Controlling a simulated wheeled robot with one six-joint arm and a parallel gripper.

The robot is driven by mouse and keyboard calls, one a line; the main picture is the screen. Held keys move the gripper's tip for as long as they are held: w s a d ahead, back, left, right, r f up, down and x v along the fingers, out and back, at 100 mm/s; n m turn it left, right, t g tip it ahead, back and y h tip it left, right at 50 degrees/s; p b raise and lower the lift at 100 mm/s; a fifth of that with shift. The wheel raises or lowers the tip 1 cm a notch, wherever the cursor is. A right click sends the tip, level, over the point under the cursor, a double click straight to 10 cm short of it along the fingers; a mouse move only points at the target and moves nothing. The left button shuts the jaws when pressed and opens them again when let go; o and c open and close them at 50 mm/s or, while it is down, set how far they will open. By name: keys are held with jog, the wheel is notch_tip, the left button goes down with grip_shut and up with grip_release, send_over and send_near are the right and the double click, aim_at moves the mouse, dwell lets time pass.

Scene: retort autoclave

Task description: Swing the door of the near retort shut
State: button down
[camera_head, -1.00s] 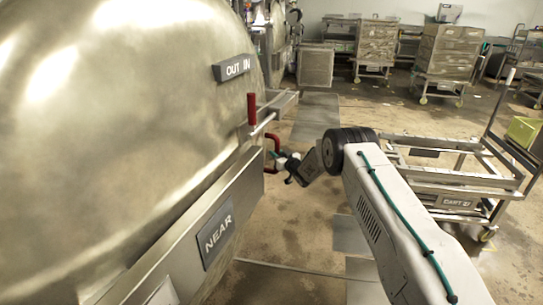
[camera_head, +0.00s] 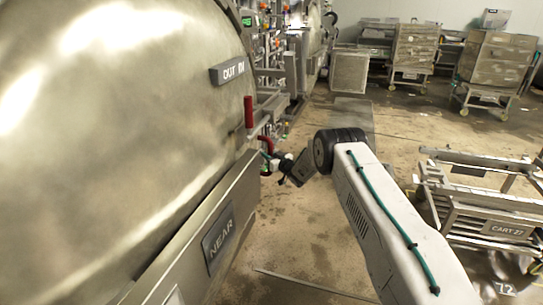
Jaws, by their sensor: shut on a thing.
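The near retort's door (camera_head: 120,120) is a large domed metal shell filling the left of the view, with a metal bar across its lower part bearing a "NEAR" plate (camera_head: 218,238). A plate reading "OUT IN" (camera_head: 228,72) sits near its edge. A red-gripped lever (camera_head: 249,112) stands upright at the rim. Below it is a red pull handle (camera_head: 267,141), partly hidden. My gripper (camera_head: 268,163) is shut on this handle, my arm reaching in from the lower right. The retort's mouth is not visible.
Pipes and valves (camera_head: 285,60) stand behind the door's edge. A low cart marked "CART 27" (camera_head: 505,229) is at the right. Loaded trolleys (camera_head: 415,45) and a metal box (camera_head: 349,72) stand at the back. The floor (camera_head: 390,140) between them is open.

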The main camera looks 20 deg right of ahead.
jog(key=shift+w+a+r+y, duration=0.1)
jog(key=shift+a+r+y, duration=0.1)
jog(key=shift+a, duration=0.25)
jog(key=shift+w+a+r+y, duration=0.1)
jog(key=shift+a+r+y, duration=0.1)
jog(key=shift+a, duration=0.25)
jog(key=c, duration=1.4)
grip_release()
jog(key=shift+a+f, duration=0.1)
jog(key=shift+o, duration=0.6)
jog(key=shift+a, duration=0.15)
jog(key=shift+d+f, duration=0.15)
jog(key=shift+d, duration=0.25)
jog(key=shift+s+d, duration=0.15)
jog(key=shift+s, duration=0.2)
jog(key=v, duration=0.7)
jog(key=shift+s, duration=0.1)
